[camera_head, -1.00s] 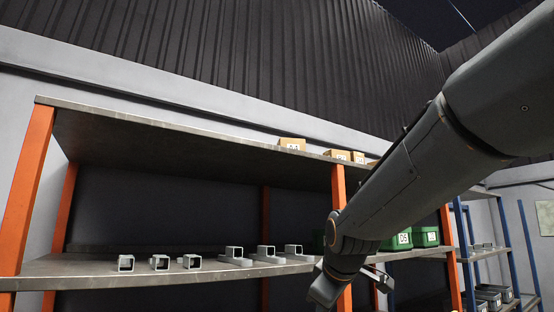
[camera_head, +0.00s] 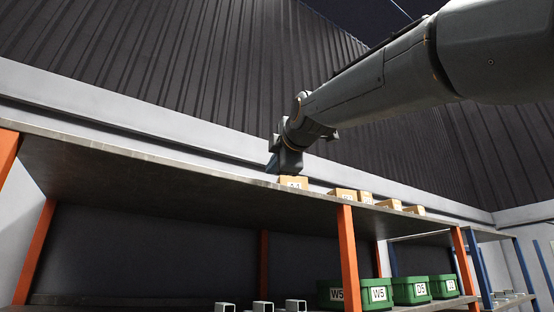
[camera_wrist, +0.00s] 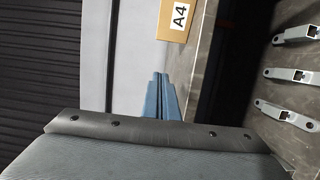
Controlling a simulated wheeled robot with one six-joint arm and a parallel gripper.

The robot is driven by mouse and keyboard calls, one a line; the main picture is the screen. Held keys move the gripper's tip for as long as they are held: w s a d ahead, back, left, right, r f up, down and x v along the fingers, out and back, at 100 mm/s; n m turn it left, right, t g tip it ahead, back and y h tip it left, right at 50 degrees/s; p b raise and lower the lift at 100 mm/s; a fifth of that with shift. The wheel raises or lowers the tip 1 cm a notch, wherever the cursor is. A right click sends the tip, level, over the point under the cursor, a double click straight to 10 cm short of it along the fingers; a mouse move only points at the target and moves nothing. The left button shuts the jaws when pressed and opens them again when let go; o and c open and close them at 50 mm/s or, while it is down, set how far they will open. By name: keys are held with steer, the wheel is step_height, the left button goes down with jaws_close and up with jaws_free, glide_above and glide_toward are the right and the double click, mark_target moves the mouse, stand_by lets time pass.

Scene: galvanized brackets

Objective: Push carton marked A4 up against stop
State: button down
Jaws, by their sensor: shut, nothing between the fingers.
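The carton marked A4 (camera_head: 293,184) is a small tan box with a white label on the top shelf (camera_head: 150,165). In the wrist view the carton (camera_wrist: 178,20) lies at the top edge, partly cut off, with its A4 label readable. My gripper (camera_head: 287,168) is just above the carton's left part in the head view. In the wrist view the blue fingers of my gripper (camera_wrist: 160,76) are together and empty, a short gap short of the carton. I cannot make out a stop in either view.
More tan cartons (camera_head: 343,195) stand to the right on the same shelf. Green bins (camera_head: 379,293) and grey brackets (camera_head: 264,307) sit on the shelf below. An orange upright (camera_head: 348,258) supports the rack. A pale wall runs behind the shelf.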

steer(key=p+x, duration=0.2)
steer(key=x, duration=0.3)
steer(key=shift+w+r, duration=0.1)
steer(key=shift+w, duration=0.1)
steer(key=shift+w+d, duration=0.35)
steer(key=shift+d, duration=0.25)
steer(key=shift+w+d, duration=0.3)
steer(key=shift+d, duration=0.3)
steer(key=shift+w+d+p, duration=0.3)
steer(key=shift+w+d, duration=0.1)
steer(key=shift+d, duration=0.05)
